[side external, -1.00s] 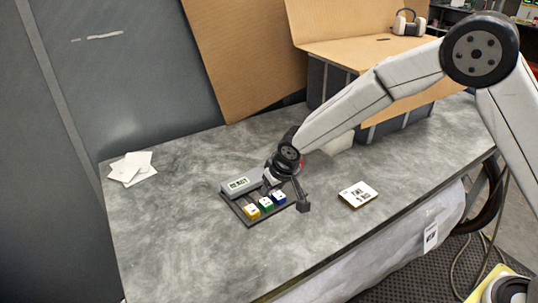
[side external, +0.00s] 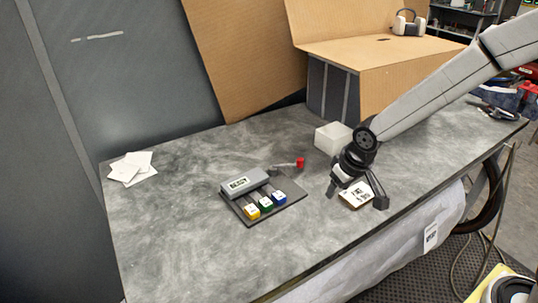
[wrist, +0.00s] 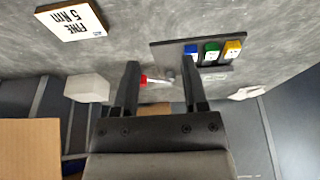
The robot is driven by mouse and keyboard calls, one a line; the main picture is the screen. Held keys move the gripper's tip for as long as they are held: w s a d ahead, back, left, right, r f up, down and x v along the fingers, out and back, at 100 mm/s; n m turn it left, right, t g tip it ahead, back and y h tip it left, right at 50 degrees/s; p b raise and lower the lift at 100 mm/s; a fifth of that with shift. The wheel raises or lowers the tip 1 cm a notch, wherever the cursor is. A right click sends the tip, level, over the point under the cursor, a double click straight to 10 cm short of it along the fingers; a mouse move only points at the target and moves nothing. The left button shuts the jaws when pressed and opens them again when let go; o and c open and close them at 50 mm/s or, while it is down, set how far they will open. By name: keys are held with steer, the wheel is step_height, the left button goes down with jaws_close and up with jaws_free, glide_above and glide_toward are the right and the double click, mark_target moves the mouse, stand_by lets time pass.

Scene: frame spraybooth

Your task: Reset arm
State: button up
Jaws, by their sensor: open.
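My gripper (side external: 357,198) is above the right part of the grey table (side external: 180,230), with its fingers spread and nothing between them. In the side view it overlaps a white card or block with printed text (side external: 352,194); the same block lies apart from the fingers in the wrist view (wrist: 72,20). A dark panel (side external: 290,192) with a grey labelled box (side external: 244,183) and yellow, green and blue buttons (side external: 265,202) sits to the left of my gripper. A lever with a red end (side external: 299,163) is at the panel's far right corner.
A white block (side external: 333,138) stands behind my gripper. White papers (side external: 132,168) lie at the table's left. A cardboard-topped box (side external: 380,60) with headphones (side external: 408,24) stands at the back. The table's front left is clear.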

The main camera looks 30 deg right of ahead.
steer(key=s+d, duration=0.4)
steer(key=s, duration=0.7)
steer(key=shift+s+d+r+g, duration=0.25)
steer(key=shift+s+d+g, duration=0.05)
steer(key=shift+d+g, duration=0.1)
